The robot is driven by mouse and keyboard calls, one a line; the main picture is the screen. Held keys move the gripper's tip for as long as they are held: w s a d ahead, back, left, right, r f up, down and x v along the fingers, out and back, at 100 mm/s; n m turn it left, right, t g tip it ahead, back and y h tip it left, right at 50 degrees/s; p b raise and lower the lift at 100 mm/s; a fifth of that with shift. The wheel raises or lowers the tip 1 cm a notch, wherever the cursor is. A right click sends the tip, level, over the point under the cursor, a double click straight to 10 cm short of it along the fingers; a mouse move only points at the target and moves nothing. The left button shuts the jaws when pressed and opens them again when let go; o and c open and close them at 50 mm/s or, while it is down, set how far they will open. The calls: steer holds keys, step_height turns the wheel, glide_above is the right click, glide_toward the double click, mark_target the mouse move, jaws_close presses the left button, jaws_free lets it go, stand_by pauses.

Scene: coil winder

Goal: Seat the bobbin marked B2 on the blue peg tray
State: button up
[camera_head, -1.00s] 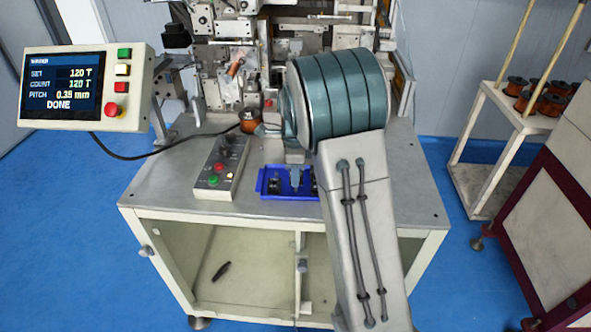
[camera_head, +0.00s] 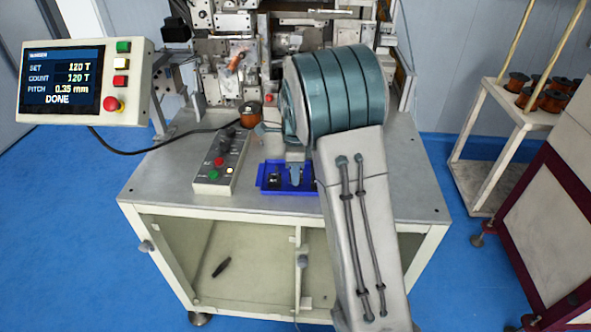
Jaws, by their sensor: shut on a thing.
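The blue peg tray (camera_head: 264,187) lies on the machine table, right of the button box, with small dark parts in it. My gripper (camera_head: 295,182) points down over the tray, partly behind my arm. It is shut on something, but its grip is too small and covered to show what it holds. A copper-coloured bobbin (camera_head: 250,117) is at the back of the table, left of my wrist and apart from the fingers over the tray. No B2 mark is readable. My arm hides the tray's right end.
A button box (camera_head: 222,165) stands close left of the tray. The winder (camera_head: 235,70) rises behind, and a screen (camera_head: 62,84) reading DONE hangs at left. A cart (camera_head: 495,120) with several copper bobbins is at right. The table's front left (camera_head: 165,185) is clear.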

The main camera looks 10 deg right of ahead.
steer(key=shift+f, duration=0.2)
steer(key=shift+f+b, duration=0.7)
steer(key=shift+f, duration=0.2)
steer(key=o, duration=1.1)
step_height(320, 180, up, 14)
steer(key=b, duration=0.1)
